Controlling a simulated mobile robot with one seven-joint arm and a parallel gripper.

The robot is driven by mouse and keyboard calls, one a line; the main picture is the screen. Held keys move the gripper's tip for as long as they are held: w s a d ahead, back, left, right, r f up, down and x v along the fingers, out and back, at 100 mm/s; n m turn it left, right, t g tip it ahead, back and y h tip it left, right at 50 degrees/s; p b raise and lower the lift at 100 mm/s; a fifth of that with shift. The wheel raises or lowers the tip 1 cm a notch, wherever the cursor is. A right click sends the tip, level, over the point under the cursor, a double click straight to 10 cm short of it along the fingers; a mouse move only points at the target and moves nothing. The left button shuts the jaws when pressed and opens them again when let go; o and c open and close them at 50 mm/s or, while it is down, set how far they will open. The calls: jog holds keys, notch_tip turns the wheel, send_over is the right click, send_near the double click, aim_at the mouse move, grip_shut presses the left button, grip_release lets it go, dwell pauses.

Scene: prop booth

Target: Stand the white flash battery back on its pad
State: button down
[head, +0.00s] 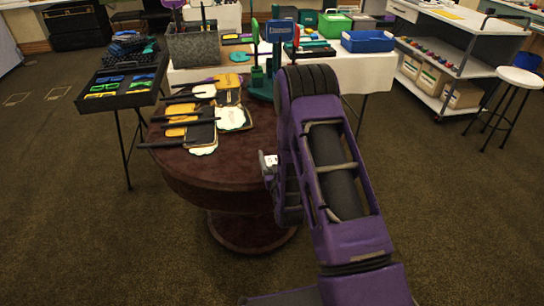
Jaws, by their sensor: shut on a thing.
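A small white block with dark marks (270,160), which looks like the white flash battery, shows at the left edge of my purple arm, over the right side of the round brown table (240,160). My gripper (268,172) is there, mostly hidden by my own arm, and is shut on the block. Only a little of the block shows, so I cannot tell its tilt or whether it touches the table. I cannot make out the pad in this view.
Several black-handled paddles in yellow, white and black (200,112) cover the table's left and back. A green stand with a blue sign (279,32) rises behind. A black tray stand (120,88) is left. The table's front is bare.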

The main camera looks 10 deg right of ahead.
jog(key=shift+f, duration=0.15)
jog(key=shift+c, duration=0.2)
grip_release()
